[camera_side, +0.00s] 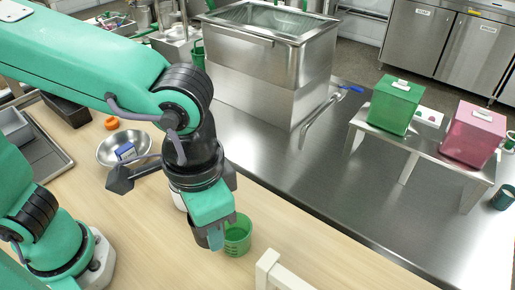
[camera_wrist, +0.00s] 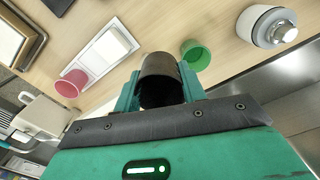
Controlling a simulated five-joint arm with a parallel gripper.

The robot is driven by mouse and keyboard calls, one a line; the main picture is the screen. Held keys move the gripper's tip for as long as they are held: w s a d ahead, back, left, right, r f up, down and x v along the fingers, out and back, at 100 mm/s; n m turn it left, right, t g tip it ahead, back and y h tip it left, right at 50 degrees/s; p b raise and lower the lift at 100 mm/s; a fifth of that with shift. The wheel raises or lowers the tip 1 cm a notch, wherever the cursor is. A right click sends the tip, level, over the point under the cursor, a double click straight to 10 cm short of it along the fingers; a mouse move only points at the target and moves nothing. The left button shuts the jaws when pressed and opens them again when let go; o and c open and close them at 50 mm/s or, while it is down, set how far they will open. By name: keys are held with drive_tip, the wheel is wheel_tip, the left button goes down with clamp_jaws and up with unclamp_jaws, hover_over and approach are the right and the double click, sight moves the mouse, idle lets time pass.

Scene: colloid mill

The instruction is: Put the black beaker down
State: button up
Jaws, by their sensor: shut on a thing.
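The black beaker (camera_wrist: 161,70) is between the two teal fingers of my gripper (camera_wrist: 160,88) in the wrist view, and the gripper is shut on it. In the side view my gripper (camera_side: 212,228) points down over the wooden table, with the dark beaker (camera_side: 200,236) partly hidden behind the near finger. Whether its base touches the table cannot be told. A green beaker (camera_side: 238,236) stands just right of the gripper; it also shows in the wrist view (camera_wrist: 196,54).
A pink beaker (camera_wrist: 72,83) and a white tray (camera_wrist: 108,52) lie left in the wrist view. A white-and-grey round device (camera_wrist: 262,26) is at upper right. In the side view, a metal bowl (camera_side: 108,149) is left and a white rack (camera_side: 270,273) is in front.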

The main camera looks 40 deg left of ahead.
drive_tip(key=w+d+n, duration=0.2)
drive_tip(key=w+d, duration=0.1)
drive_tip(key=w, duration=0.3)
drive_tip(key=w+d+n, duration=0.2)
drive_tip(key=w+d, duration=0.1)
drive_tip(key=w, duration=0.3)
hover_over(285, 256)
wheel_tip(285, 256, down, 17)
drive_tip(key=shift+f, duration=0.15)
idle(0.7)
drive_tip(key=shift+f, duration=0.1)
drive_tip(key=shift+f, duration=1.75)
drive_tip(key=shift+f, duration=0.15)
drive_tip(key=o, duration=0.9)
